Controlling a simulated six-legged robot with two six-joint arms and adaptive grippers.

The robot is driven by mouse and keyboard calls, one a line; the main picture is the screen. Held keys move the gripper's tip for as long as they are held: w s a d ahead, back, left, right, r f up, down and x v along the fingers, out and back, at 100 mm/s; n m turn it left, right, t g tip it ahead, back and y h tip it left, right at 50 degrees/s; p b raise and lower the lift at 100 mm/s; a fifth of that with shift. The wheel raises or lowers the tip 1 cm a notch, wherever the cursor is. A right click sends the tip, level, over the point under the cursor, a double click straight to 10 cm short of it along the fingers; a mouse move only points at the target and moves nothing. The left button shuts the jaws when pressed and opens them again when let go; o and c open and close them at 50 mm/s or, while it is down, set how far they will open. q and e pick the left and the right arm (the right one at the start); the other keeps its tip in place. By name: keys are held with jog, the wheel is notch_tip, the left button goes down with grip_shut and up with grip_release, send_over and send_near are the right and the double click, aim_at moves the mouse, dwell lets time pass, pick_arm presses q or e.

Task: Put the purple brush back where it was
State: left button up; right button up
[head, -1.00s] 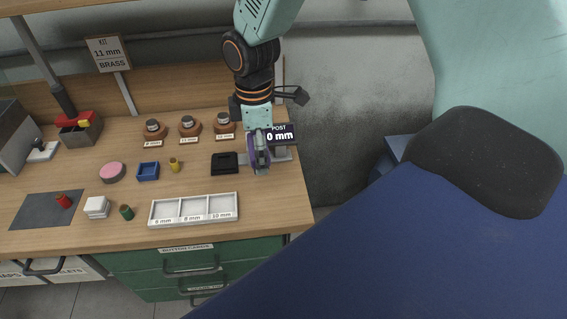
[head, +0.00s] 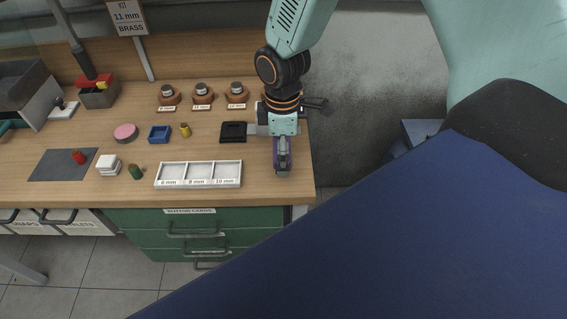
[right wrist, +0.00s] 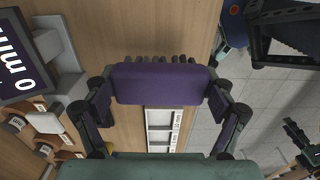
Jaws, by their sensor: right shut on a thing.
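The purple brush (head: 283,147) is held in my right gripper (head: 283,168), above the right end of the wooden bench. In the right wrist view the brush's purple body (right wrist: 160,84) lies across between the two fingers of the gripper (right wrist: 161,90), with dark bristles along its far side. I cannot tell whether it touches the bench.
The white three-part tray (head: 199,186) lies left of the brush, with a black square holder (head: 233,131) behind it. The post display (right wrist: 22,58) stands close to the gripper. The bench's right edge is near, with floor beyond.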

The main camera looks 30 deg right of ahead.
jog(key=f, duration=0.3)
jog(key=shift+s+a+f, duration=0.2)
jog(key=shift+s+a, duration=0.05)
jog(key=shift+a, duration=0.05)
jog(key=shift+w+d+f, duration=0.15)
jog(key=shift+w, duration=0.1)
jog(key=o, duration=0.7)
jog(key=shift+d, duration=0.1)
jog(key=shift+o, duration=1.4)
jog(key=shift+s, duration=0.25)
jog(key=shift+a, duration=0.2)
jog(key=shift+w+d, duration=0.1)
jog(key=shift+w, duration=0.1)
jog(key=shift+r, duration=0.3)
notch_tip(320, 180, up, 11)
jog(key=shift+d+p, duration=0.1)
jog(key=shift+p, duration=0.35)
jog(key=shift+s+r, duration=0.2)
jog(key=shift+r, duration=0.15)
